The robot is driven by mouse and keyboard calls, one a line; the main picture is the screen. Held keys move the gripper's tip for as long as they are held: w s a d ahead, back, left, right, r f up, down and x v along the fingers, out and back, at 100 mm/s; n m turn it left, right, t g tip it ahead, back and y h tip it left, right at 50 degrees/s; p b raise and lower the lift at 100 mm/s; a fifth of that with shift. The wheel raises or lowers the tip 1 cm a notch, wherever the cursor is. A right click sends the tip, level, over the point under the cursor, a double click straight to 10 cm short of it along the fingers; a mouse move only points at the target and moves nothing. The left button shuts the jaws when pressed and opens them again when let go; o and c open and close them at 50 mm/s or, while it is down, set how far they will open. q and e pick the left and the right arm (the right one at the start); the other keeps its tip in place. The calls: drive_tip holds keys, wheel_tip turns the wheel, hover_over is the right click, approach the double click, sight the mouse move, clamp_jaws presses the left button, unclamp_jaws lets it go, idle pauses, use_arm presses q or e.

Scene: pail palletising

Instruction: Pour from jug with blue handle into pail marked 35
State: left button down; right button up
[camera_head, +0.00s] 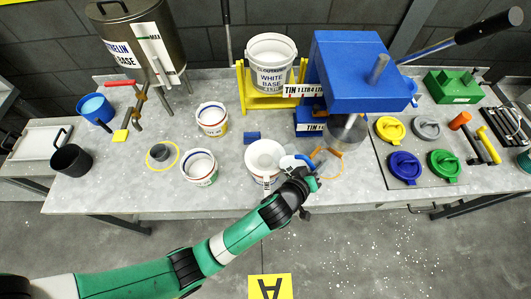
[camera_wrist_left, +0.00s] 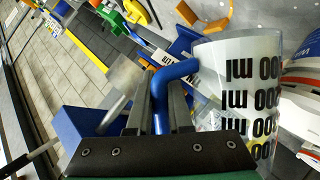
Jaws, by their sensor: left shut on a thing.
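My left gripper (camera_head: 300,176) is shut on the blue handle (camera_wrist_left: 176,72) of a clear jug (camera_wrist_left: 235,75) with black ml markings. In the left wrist view the fingers close around this handle, and the jug lies to their right. In the head view the gripper is at the front edge of the bench, just right of a white pail (camera_head: 265,155). Two more white pails stand left of it, one nearer (camera_head: 200,168) and one farther back (camera_head: 212,119). I cannot read a 35 on any pail. The jug's contents cannot be made out. My right gripper is not in view.
A blue press (camera_head: 355,75) stands behind the gripper, beside a white base pail (camera_head: 271,62) on a yellow stand. Coloured lids (camera_head: 404,166) lie to the right. A grey tank (camera_head: 146,45), a blue cup (camera_head: 95,108) and a black cup (camera_head: 70,160) stand left.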

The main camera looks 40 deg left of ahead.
use_arm(q)
drive_tip(key=shift+a+r, duration=0.1)
drive_tip(key=shift+r, duration=0.15)
drive_tip(key=shift+a+r+n+p, duration=0.1)
drive_tip(key=shift+r+n+p, duration=0.1)
drive_tip(key=shift+n+p, duration=0.15)
drive_tip(key=shift+s+a+r+n+h, duration=0.1)
drive_tip(key=shift+a+r+n+h, duration=0.1)
drive_tip(key=shift+n+h, duration=0.25)
drive_tip(key=shift+a+r+n+t+h, duration=0.25)
drive_tip(key=shift+a+n+t+h, duration=0.15)
drive_tip(key=shift+n, duration=0.1)
idle(0.7)
drive_tip(key=shift+s+a+r+n+h, duration=0.1)
drive_tip(key=shift+a+r+n+h, duration=0.15)
drive_tip(key=shift+r, duration=0.25)
drive_tip(key=shift+s+a+r+n+h, duration=0.1)
drive_tip(key=shift+a+r+n, duration=0.25)
drive_tip(key=shift+r, duration=0.1)
idle(1.9)
drive_tip(key=shift+s+a+r+n+t+h, duration=0.15)
drive_tip(key=shift+a+r+n, duration=0.15)
drive_tip(key=shift+a, duration=0.25)
drive_tip(key=shift+a+r+n+t+h, duration=0.1)
drive_tip(key=shift+a+r+n+h, duration=0.1)
drive_tip(key=shift+a+r, duration=0.25)
drive_tip(key=shift+s+a+r+n+t+h, duration=0.1)
drive_tip(key=shift+a+r+n+t+h, duration=0.1)
drive_tip(key=shift+a, duration=0.4)
idle(1.3)
